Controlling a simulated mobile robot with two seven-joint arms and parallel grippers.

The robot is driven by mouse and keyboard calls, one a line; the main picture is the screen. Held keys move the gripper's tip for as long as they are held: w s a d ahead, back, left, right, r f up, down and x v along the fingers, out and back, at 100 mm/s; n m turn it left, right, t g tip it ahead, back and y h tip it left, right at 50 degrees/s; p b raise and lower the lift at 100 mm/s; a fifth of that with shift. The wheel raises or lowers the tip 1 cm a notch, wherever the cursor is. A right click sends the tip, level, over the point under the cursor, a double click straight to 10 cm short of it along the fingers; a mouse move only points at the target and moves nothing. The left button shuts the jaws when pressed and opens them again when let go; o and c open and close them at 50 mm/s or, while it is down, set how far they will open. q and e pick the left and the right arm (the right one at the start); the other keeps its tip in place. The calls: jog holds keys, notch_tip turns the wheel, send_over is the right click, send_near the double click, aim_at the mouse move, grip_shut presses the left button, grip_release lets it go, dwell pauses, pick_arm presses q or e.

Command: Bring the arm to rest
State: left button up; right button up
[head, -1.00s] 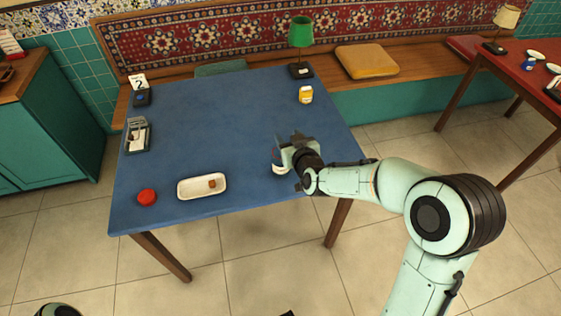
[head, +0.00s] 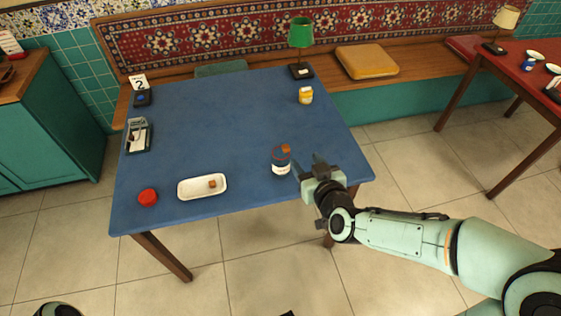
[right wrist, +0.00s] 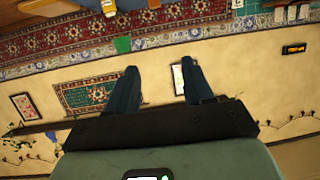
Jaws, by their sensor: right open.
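My right gripper (head: 309,166) is open and empty near the right front edge of the blue table (head: 230,120). It is just right of a small jar (head: 281,160) with a white label and an orange-brown top, apart from it as far as I can tell. In the right wrist view the two fingers of the right gripper (right wrist: 160,88) are spread with nothing between them. That view faces the wall and patterned panels. My left gripper is not in view.
On the table are a white tray (head: 190,193) with a small brown piece (head: 212,184), a red lid (head: 148,197), a yellow jar (head: 306,95), a green lamp (head: 301,35) and a dark holder (head: 138,137). The table's middle is clear. Open floor (head: 420,170) lies to the right.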

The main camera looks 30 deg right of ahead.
dwell(0.4)
jog(key=s+a+f+g+y+p, duration=0.1)
jog(key=s+a+f+g+p, duration=0.2)
jog(key=f, duration=0.9)
jog(key=s+a+f+g+y, duration=0.1)
jog(key=a+f+g+y, duration=0.2)
jog(key=f, duration=0.8)
pick_arm(q)
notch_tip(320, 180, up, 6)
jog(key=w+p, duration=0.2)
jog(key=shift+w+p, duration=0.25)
jog(key=shift+p, duration=0.05)
pick_arm(e)
jog(key=s+a+f+m+g+y, duration=0.1)
jog(key=s+a+f+g, duration=0.3)
jog(key=s+f, duration=0.3)
jog(key=s+a+f+m+g, duration=0.1)
jog(key=s+a+f+g, duration=0.4)
jog(key=s, duration=0.6)
notch_tip(320, 180, down, 3)
jog(key=shift+s+r+y, duration=0.15)
jog(key=shift+s+y, duration=0.1)
jog(key=shift+y, duration=0.15)
